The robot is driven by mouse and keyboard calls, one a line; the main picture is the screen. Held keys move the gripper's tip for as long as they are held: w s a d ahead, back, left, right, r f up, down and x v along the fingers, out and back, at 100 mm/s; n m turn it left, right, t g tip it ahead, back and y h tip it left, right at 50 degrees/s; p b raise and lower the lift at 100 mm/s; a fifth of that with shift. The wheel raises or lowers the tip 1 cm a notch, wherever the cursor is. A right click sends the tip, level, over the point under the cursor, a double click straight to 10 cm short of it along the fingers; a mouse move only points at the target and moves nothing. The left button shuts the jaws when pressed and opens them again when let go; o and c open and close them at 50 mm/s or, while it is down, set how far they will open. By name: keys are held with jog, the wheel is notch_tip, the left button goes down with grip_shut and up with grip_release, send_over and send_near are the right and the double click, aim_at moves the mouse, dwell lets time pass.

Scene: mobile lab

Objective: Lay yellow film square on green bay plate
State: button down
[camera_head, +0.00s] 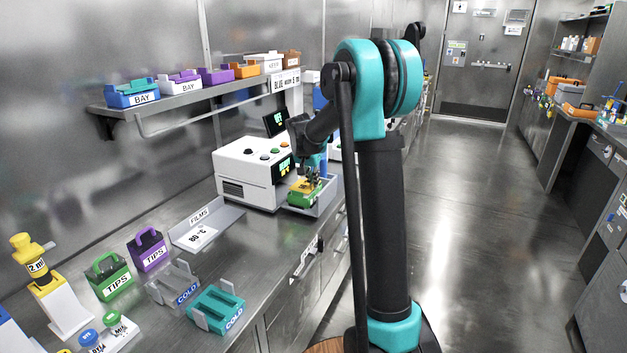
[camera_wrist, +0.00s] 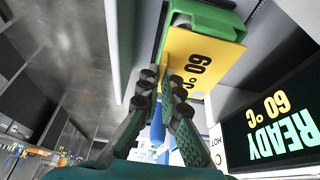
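The yellow film square (camera_wrist: 203,58), marked 60 °C, overlaps the green bay plate (camera_wrist: 206,19) in the wrist view. Part of the green plate shows past the film's far edge. The film also shows as a small yellow patch (camera_head: 304,186) in the head view, over the green plate (camera_head: 297,199) in front of the white machine. My gripper (camera_wrist: 162,80) is at the film's near edge, its fingers close together with a narrow gap. Whether they grip the film is unclear. I cannot tell whether the film rests fully on the plate.
The white machine (camera_head: 245,172) stands just left of my gripper; its screen (camera_wrist: 270,125) reads READY 60 °C. A grey FILMS tray (camera_head: 222,222), tips boxes and COLD holders stand along the bench. A shelf (camera_head: 190,100) with bay boxes hangs above.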

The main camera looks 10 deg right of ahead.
jog(key=shift+f, duration=0.6)
jog(key=c, duration=1.6)
grip_release()
jog(key=shift+c, duration=0.2)
jog(key=v, duration=1.2)
jog(key=shift+d, duration=0.1)
jog(key=s+d+f+n+y, duration=0.1)
jog(key=s+f+n, duration=0.1)
jog(key=s+f, duration=0.4)
jog(key=s+d+f+n+y, duration=0.1)
jog(key=s+f, duration=0.6)
jog(key=s, duration=1)
jog(key=s+d+f+n, duration=0.2)
jog(key=s+f+n, duration=0.2)
jog(key=s, duration=0.8)
notch_tip(320, 180, down, 3)
jog(key=shift+r+y, duration=0.2)
jog(key=shift+y, duration=0.2)
